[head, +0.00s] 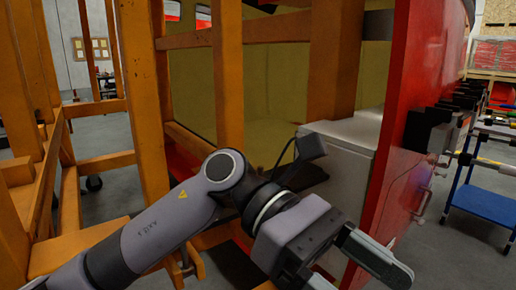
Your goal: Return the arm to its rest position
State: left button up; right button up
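My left arm (165,228) comes in from the lower left and bends down to the right at its elbow. My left gripper (360,280) is at the bottom, right of centre. Its two fingers are apart with nothing seen between them; one finger is partly cut off by the bottom edge. It is in front of the grey box and near the lower edge of the red panel; I cannot tell whether it touches either. My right gripper is not in view.
Orange frame posts and beams (228,75) stand at left and centre, close behind my arm. A red panel (408,75) with black clamps and handles rises at right. A grey box (345,165) sits behind my wrist. A blue cart (485,203) stands at far right, with open floor beside it.

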pick_arm(q)
jog(key=w+a+r+n+t+h+p, duration=0.1)
jog(key=w+a+n+t+h, duration=0.1)
jog(key=w+n+t+h, duration=0.6)
jog(key=w+a+r+n+t+h+p, duration=0.1)
jog(key=a+n+h, duration=0.2)
jog(key=n+h, duration=0.6)
jog(key=w+a+f+n+t+y+p, duration=0.1)
jog(key=w+a+f+n+t+y, duration=0.4)
jog(key=n+t, duration=0.6)
jog(key=w+a+f+n+t+y, duration=0.25)
jog(key=f+n+t+y, duration=0.45)
jog(key=n, duration=0.7)
jog(key=s+a+f+n+y+p, duration=0.1)
jog(key=s+a+f+n+y, duration=0.1)
jog(key=a+f+n+y, duration=0.5)
jog(key=s+a+f+n+y+p, duration=0.1)
jog(key=s+a+f+n+y, duration=0.25)
jog(key=f, duration=0.55)
jog(key=s+a+f+n+g+y, duration=0.3)
jog(key=s+a+f+n+g, duration=0.3)
jog(key=s+f, duration=0.5)
notch_tip(320, 180, down, 2)
jog(key=shift+s+a+f, duration=0.1)
jog(key=shift+s+a, duration=0.25)
jog(key=shift+a, duration=0.3)
jog(key=shift+n, duration=0.25)
